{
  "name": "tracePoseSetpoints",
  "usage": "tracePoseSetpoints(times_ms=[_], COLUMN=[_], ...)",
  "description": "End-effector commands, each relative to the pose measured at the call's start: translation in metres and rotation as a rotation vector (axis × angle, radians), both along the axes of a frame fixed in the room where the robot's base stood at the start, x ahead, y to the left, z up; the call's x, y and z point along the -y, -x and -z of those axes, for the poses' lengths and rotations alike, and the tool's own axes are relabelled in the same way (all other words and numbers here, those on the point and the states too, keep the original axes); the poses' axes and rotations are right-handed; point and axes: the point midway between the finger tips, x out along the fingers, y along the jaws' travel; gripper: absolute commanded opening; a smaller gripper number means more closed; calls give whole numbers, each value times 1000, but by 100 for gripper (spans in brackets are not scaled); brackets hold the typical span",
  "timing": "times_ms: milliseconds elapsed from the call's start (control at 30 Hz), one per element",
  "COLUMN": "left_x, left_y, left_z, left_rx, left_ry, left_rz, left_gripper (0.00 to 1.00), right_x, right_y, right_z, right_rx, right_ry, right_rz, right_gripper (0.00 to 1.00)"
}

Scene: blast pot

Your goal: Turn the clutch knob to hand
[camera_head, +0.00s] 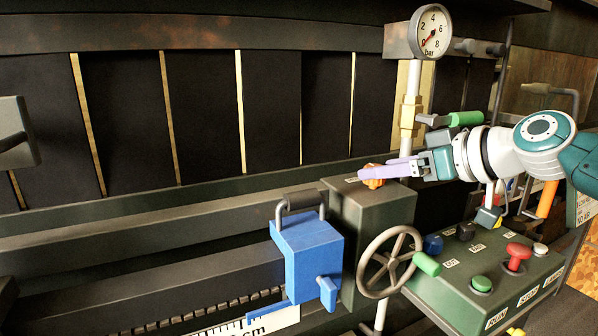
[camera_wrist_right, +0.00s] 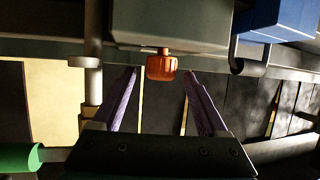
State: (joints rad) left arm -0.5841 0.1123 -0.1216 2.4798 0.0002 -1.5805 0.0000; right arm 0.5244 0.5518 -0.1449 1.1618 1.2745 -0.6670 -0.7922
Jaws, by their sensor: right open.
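An orange lobed knob (camera_head: 373,184), which I take as the clutch knob, sits on top of the dark green box (camera_head: 372,215). In the right wrist view the orange knob (camera_wrist_right: 161,68) lies between the two finger tips, with a gap on each side. My right gripper (camera_head: 388,171) reaches in from the right with its pale purple fingers at the knob, partly hiding it. In the wrist view the right gripper (camera_wrist_right: 161,73) is open, and nothing is held. Any mark the knob points to cannot be read.
A pressure gauge (camera_head: 430,31) on a pipe (camera_head: 412,85) stands behind the gripper. A handwheel (camera_head: 390,262) and a control panel (camera_head: 487,277) with buttons are below the arm. A blue block (camera_head: 308,255) with a handle is left of the box.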

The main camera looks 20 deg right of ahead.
Motion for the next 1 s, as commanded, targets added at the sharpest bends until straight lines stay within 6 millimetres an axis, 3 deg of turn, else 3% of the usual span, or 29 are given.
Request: tracePoseSetpoints(times_ms=[233, 600, 1000], left_x=[-1, -3, -4], left_y=[-1, -1, -2], left_z=[10, 10, 10], left_rx=[1, 4, 5], left_ry=[-2, -12, -13], left_rz=[0, 6, 5], left_gripper=[100, 100, 100], right_x=[-8, -10, -9], right_y=[-20, -23, -23], right_z=[10, 11, 11], right_rx=[1, -1, -1], right_ry=[1, 1, 1], right_rz=[0, -1, -1], right_gripper=[76, 76, 31])
